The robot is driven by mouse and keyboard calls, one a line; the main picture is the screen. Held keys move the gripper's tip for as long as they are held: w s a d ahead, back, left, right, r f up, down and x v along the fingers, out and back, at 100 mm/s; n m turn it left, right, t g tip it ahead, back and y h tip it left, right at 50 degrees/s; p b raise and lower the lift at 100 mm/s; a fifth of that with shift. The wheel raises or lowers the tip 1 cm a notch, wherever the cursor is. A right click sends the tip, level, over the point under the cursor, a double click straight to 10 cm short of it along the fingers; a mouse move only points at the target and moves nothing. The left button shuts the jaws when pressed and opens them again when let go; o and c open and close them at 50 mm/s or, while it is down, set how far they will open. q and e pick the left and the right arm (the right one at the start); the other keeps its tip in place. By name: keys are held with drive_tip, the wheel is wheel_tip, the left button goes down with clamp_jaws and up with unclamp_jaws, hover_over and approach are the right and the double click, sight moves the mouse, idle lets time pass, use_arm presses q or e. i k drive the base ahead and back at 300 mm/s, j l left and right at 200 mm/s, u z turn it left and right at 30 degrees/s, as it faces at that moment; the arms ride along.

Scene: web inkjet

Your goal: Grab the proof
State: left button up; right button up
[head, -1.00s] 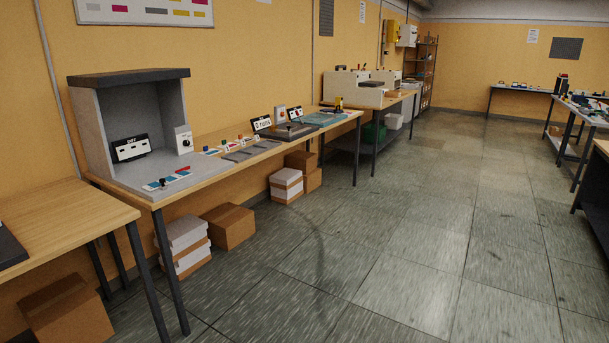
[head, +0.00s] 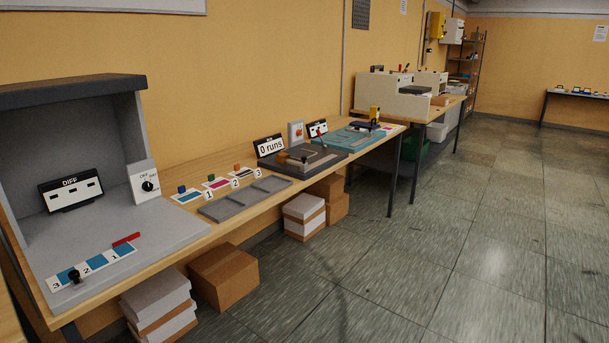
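Neither gripper is in view. No thing is marked as the proof, and I cannot tell which sheet it is. A grey viewing booth (head: 174,229) stands at the left end of a long wooden table. Inside are a "DIFF" panel (head: 70,189), a dial box (head: 145,182) and a white strip (head: 93,265) with blue patches numbered 3, 2, 1. A red piece and a black knob lie at the strip. Right of the booth are small coloured cards (head: 216,184) numbered 1, 2, 3 with coloured knobs, behind a grey slotted tray (head: 236,204). Further right is a dark press (head: 311,158) with a "0 runs" sign (head: 270,146).
A teal mat (head: 352,139) with a yellow-and-dark device lies at the table's far end. Brown boxes (head: 224,275) and stacked white-and-brown boxes (head: 158,305) sit under the table. Beyond is another table with beige machines (head: 388,98). The tiled floor (head: 440,260) at right is clear.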

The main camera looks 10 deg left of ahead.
sight(213, 184)
drive_tip(key=i+l+u, duration=0.1)
drive_tip(key=i+u, duration=0.3)
drive_tip(key=i+l+u, duration=0.2)
drive_tip(key=i+u, duration=0.25)
drive_tip(key=i+l+u, duration=0.6)
drive_tip(key=l+u, duration=0.25)
drive_tip(key=j, duration=0.1)
